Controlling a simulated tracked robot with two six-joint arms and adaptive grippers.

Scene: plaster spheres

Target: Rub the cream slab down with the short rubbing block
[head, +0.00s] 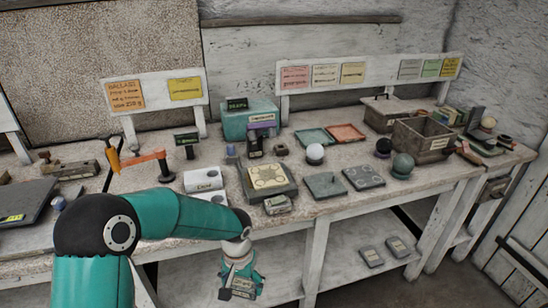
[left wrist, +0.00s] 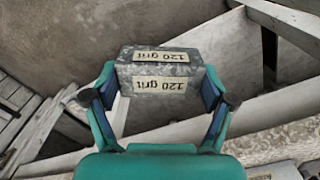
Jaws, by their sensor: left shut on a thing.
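My left gripper (head: 240,272) is shut on a grey speckled rubbing block (left wrist: 160,72) with cream labels reading "120 grit". The block sits between both fingers in the left wrist view. In the head view the gripper hangs in front of the bench's front edge, lower than the bench top. The cream slab (head: 268,176), with darker round marks, lies on a dark grey base (head: 284,190) on the bench, behind and above the gripper, apart from the held block. My right gripper is not in view.
A small labelled block (head: 278,205) lies at the bench edge in front of the slab. A green-grey slab (head: 325,186) and a dark slab (head: 363,177) lie to the right. A white sphere (head: 315,153) stands behind them. Two small blocks (head: 371,256) lie on the lower shelf.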

